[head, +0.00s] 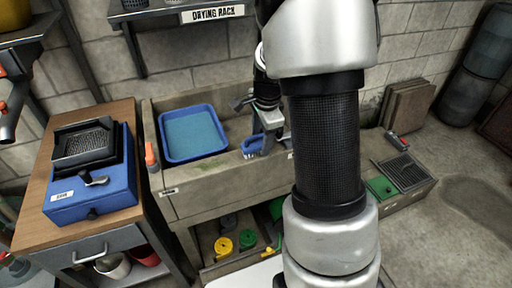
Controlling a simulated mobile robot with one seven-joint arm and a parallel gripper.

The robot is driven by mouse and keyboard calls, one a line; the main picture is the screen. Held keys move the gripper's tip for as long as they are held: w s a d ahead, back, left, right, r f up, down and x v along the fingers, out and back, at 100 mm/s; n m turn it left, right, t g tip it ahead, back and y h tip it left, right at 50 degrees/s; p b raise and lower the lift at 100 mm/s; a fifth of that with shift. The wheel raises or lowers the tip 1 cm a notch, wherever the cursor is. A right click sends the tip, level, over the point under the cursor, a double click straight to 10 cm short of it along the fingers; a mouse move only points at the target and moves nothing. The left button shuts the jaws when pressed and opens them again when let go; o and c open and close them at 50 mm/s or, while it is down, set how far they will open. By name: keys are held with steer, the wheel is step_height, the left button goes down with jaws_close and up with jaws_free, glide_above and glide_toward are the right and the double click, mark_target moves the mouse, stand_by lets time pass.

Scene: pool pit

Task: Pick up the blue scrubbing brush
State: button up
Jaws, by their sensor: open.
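The blue scrubbing brush (252,145) lies on the front rim of the stone sink (215,180), right of the blue basin. My gripper (264,136) is just above and beside the brush, pointing down, with its jaws open. The view is too small to tell whether a finger touches the brush. My arm covers the right part of the sink.
A blue basin (193,133) of water sits in the sink, with an orange-capped bottle (151,157) to its left. A wooden cabinet (85,215) carrying a blue box (92,180) stands at left. A drying rack shelf (175,10) hangs above.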

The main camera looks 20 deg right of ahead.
mark_target(261, 144)
steer(key=c, duration=1.2)
step_height(261, 144, up, 10)
steer(key=p, duration=0.3)
